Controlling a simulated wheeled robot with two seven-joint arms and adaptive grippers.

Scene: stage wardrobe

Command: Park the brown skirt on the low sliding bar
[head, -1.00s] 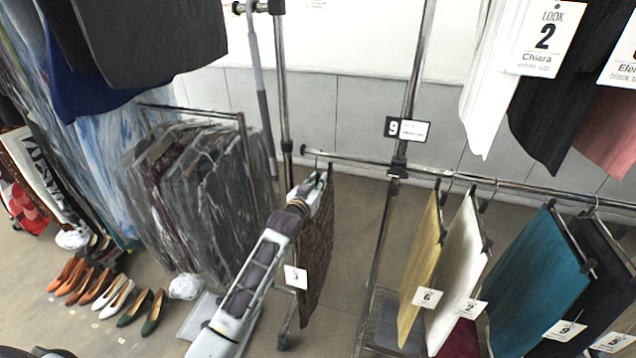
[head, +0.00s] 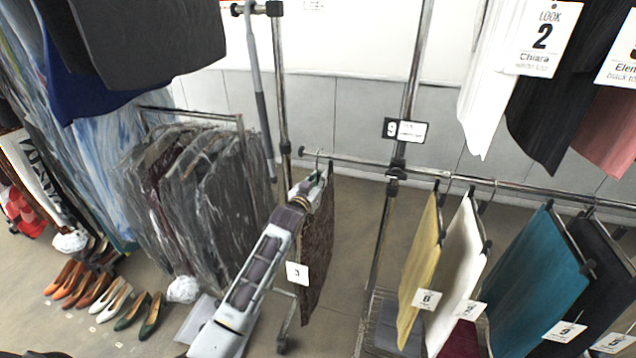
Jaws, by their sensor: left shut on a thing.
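The brown skirt (head: 318,245) hangs from a clip hanger at the left end of the low bar (head: 360,165). A white tag (head: 297,273) with a 3 hangs at its left edge. My left gripper (head: 318,180) is shut at the skirt's top, near the hanger. The hanger's hook shows at the bar's left end; I cannot tell whether it rests on the bar. The arm covers part of the skirt's left side. My right gripper is not in view.
Yellow (head: 420,270), white (head: 458,270) and teal (head: 540,285) skirts hang farther right on the low bar. Bagged garments (head: 205,200) stand left.

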